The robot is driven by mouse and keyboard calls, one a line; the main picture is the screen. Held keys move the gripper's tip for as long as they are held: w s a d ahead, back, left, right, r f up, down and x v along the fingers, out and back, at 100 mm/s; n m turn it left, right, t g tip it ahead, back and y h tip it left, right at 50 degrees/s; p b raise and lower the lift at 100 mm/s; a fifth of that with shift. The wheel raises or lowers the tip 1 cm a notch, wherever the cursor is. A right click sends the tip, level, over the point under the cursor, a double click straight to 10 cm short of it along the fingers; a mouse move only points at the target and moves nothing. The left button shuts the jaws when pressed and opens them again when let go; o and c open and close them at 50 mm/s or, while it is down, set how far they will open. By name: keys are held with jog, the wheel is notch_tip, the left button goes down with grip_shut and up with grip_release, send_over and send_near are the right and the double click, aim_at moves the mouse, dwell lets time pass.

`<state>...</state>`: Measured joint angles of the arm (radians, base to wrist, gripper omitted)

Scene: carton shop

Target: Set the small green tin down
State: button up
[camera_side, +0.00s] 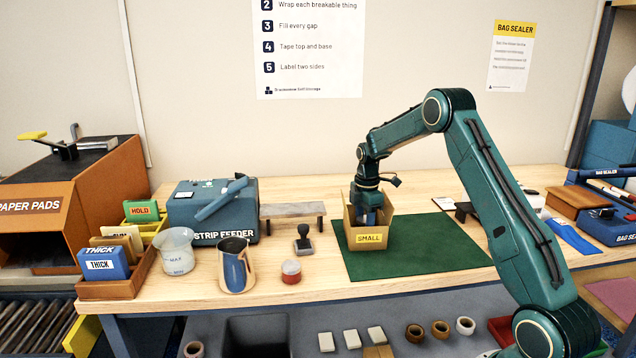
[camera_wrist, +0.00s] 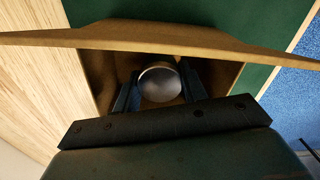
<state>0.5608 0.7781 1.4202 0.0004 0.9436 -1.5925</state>
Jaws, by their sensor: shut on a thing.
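A small open carton marked SMALL (camera_side: 370,262) stands upright on the green mat (camera_side: 440,248). My gripper (camera_side: 368,215) reaches down into the carton from above; the carton's front wall hides its fingertips in the side view. In the wrist view my gripper (camera_wrist: 158,92) is shut on a round tin (camera_wrist: 160,80), with a finger on each side. The carton's inside is dark, so I cannot tell whether the tin touches the floor.
A carton flap (camera_wrist: 150,37) spans the wrist view close to my fingers. Left of the mat stand a stamp (camera_side: 303,243), a small red-based jar (camera_side: 291,271), a metal jug (camera_side: 236,266) and a strip feeder (camera_side: 205,215). The mat right of the carton is clear.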

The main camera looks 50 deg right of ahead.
aim_at(364, 218)
jog(key=shift+f, duration=0.75)
jog(key=shift+f, duration=0.15)
jog(key=o, duration=1)
notch_tip(364, 218, up, 12)
jog(key=shift+r, duration=0.1)
jog(key=shift+r, duration=0.1)
